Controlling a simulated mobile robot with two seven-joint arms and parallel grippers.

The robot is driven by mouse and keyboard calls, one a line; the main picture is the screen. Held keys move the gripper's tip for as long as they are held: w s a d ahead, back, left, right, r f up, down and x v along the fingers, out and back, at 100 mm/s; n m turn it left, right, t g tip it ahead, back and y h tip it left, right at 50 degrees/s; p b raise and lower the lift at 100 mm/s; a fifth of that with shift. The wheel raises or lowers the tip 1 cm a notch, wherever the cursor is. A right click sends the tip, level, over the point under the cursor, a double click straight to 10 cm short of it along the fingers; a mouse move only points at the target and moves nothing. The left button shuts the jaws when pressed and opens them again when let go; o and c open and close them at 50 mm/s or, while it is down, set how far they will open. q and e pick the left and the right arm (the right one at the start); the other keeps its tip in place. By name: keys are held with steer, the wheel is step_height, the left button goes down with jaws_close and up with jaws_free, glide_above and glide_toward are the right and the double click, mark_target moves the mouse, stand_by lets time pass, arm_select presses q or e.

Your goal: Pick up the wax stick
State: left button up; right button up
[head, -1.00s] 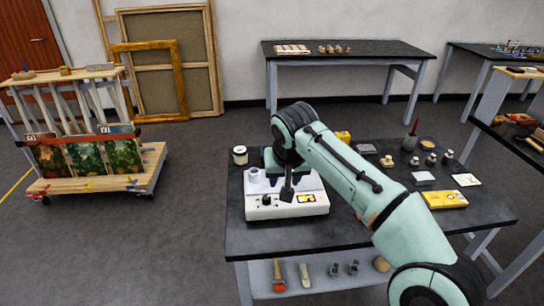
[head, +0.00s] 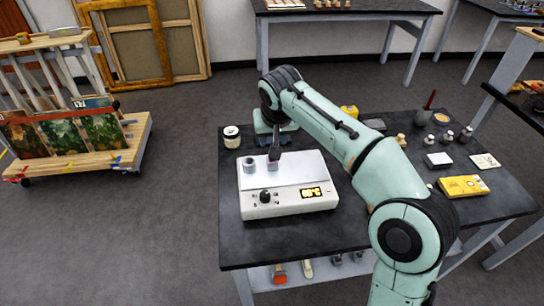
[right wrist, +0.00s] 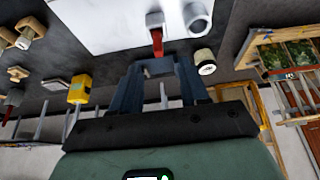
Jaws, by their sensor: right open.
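A red stick (right wrist: 157,42), which I take for the wax stick, shows in the right wrist view. It sticks out of a small grey block (right wrist: 155,19) at the edge of a white device, which is the white unit (head: 300,203) with a dial and lit display in the head view. The stick cannot be made out in the head view. My right gripper (right wrist: 159,68) is open, with its fingers pointing at the stick and the stick lined up between them. I cannot tell whether they touch it. In the head view my right gripper (head: 274,150) is over the back of the device. My left gripper is out of view.
A grey-white cylinder (head: 249,164) stands beside the block on the device. A lidded jar (head: 231,137) stands at the black table's back left. The table's front left is bare.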

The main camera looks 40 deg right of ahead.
steer(key=b+x, duration=0.1)
steer(key=x, duration=0.7)
steer(key=shift+w+d+f, duration=0.15)
steer(key=shift+d+f, duration=0.1)
steer(key=shift+f, duration=0.1)
jaws_close()
